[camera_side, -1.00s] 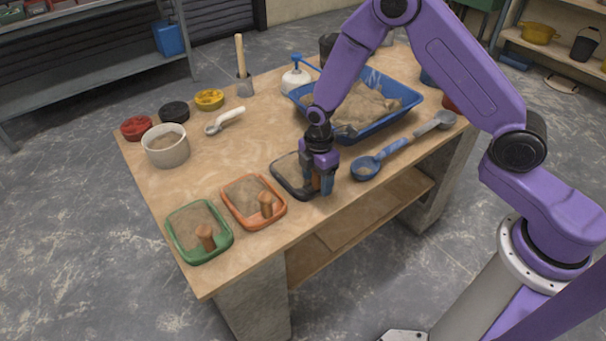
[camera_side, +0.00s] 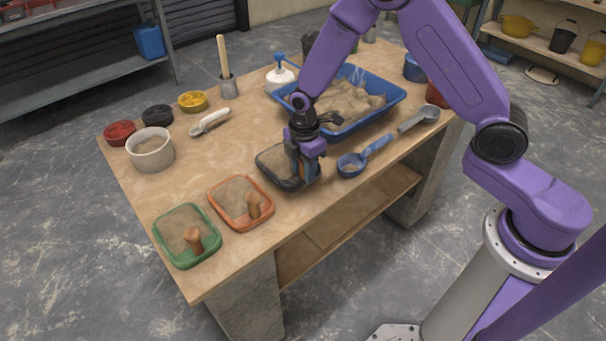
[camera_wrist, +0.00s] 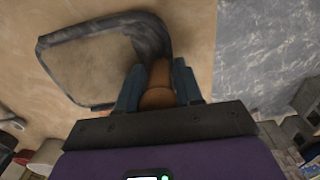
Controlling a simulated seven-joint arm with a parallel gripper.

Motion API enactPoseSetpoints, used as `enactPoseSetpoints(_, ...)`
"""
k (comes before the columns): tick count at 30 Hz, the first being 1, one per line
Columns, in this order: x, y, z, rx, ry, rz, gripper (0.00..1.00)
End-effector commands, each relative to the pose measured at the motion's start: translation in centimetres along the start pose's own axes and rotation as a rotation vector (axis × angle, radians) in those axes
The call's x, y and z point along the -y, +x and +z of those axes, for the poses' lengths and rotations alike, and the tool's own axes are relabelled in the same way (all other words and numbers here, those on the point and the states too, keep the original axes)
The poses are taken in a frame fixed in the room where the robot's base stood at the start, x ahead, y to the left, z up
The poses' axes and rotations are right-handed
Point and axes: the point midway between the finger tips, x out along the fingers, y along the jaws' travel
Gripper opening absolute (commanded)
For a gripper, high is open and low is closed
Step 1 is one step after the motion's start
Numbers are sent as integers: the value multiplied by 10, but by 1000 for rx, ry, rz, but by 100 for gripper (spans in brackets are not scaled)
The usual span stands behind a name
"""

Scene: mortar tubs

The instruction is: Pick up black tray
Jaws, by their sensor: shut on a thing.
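The black tray (camera_side: 268,174), a shallow tray with a dark rim and sandy fill, is at the front edge of the table, right of the orange tray. It also shows in the wrist view (camera_wrist: 62,77). My gripper (camera_side: 304,177) is at its right end, pointing down. In the wrist view my gripper's (camera_wrist: 157,77) two blue-grey fingers are shut on the tray's brown upright handle (camera_wrist: 157,78). The tray looks slightly raised, but any gap beneath it is hard to see.
An orange tray (camera_side: 224,221) and a green tray (camera_side: 163,243) with similar handles lie to the left. A blue scoop (camera_side: 351,165) lies close on the right, and a large blue tub (camera_side: 372,122) of mortar stands behind. The table's middle left is clear.

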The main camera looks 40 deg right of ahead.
Motion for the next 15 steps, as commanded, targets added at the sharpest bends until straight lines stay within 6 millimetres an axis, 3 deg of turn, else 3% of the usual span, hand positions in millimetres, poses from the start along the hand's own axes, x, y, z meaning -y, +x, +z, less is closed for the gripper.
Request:
enactPoseSetpoints(11,46,-60,12,-3,-2,7,0)
enactPoseSetpoints(15,74,-73,20,-2,-2,4,0)
